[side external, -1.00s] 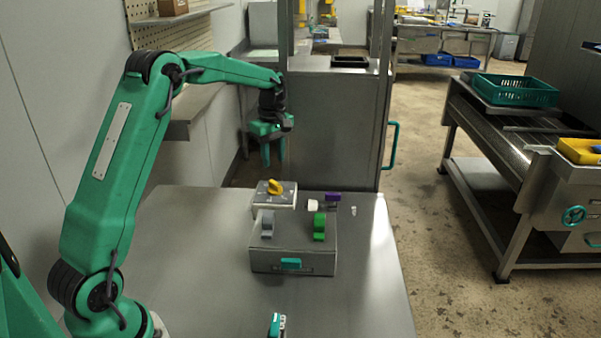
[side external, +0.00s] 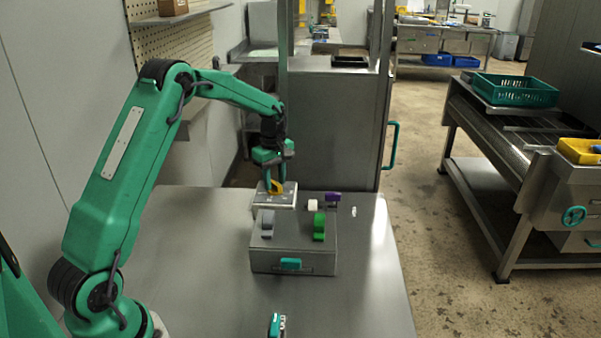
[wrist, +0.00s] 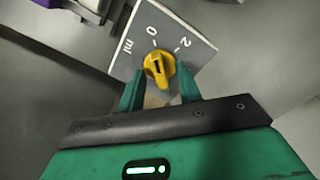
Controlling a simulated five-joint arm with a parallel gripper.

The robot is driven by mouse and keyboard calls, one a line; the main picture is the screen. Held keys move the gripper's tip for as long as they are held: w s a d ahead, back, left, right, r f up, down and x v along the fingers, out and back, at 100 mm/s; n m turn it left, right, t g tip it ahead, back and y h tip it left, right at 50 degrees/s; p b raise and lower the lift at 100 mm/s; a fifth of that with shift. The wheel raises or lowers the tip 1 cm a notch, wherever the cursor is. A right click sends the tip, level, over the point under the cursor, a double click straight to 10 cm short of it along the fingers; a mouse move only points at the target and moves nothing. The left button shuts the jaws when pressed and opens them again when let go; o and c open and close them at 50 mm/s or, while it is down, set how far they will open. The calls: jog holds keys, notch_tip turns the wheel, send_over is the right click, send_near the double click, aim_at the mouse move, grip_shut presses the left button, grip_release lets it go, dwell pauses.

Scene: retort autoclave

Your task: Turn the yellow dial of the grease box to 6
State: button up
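The yellow dial (side external: 276,187) sits on top of the grease box (side external: 268,204), a pale grey block at the back of the table. In the wrist view the dial (wrist: 158,68) has a dark mark, and its plate (wrist: 186,30) shows "0", "2" and "ml". The other numbers are hidden or out of view, and I cannot tell the exact setting. My gripper (side external: 276,181) points down over the dial. In the wrist view its two fingers (wrist: 160,90) are apart, one on each side of the dial's near part, with no clear contact.
A grey box (side external: 292,258) with a teal handle stands just in front, carrying grey, green and white parts. A purple part (side external: 333,197) lies at its back right. A teal-and-white item (side external: 276,325) is at the table's front. The table's left and right sides are clear.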

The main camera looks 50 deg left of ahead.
jog(key=shift+f, duration=0.15)
jog(key=shift+c, duration=0.2)
grip_shut()
